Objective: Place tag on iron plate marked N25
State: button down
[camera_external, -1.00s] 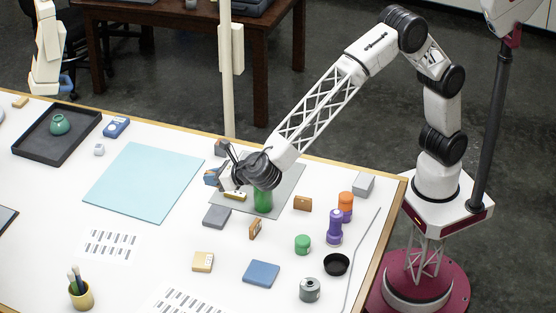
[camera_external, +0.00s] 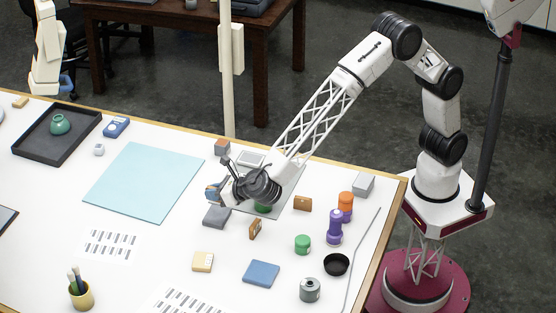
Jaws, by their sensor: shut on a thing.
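My gripper (camera_external: 229,180) is low over the left part of the grey mat (camera_external: 288,200), its dark fingers pointing left. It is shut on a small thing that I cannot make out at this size. I cannot pick out the tag for sure. No N25 marking is readable. A dark grey block (camera_external: 216,217) lies just in front of my gripper and may be the iron plate. A green item (camera_external: 263,208) on the mat is mostly hidden by my wrist.
A light blue sheet (camera_external: 145,182) lies to the left. Label sheets (camera_external: 110,244) lie nearer. A purple bottle (camera_external: 334,228), a green jar (camera_external: 302,244), a black dish (camera_external: 337,264) and a blue block (camera_external: 261,273) stand to the right and front. A small brown block (camera_external: 254,229) is close to my wrist.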

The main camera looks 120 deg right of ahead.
aim_at(215, 214)
jog(key=shift+f, duration=0.35)
jog(key=shift+f, duration=2.5)
jog(key=shift+f, duration=0.1)
jog(key=c, duration=1.1)
grip_release()
jog(key=shift+c, duration=0.2)
jog(key=v, duration=1.2)
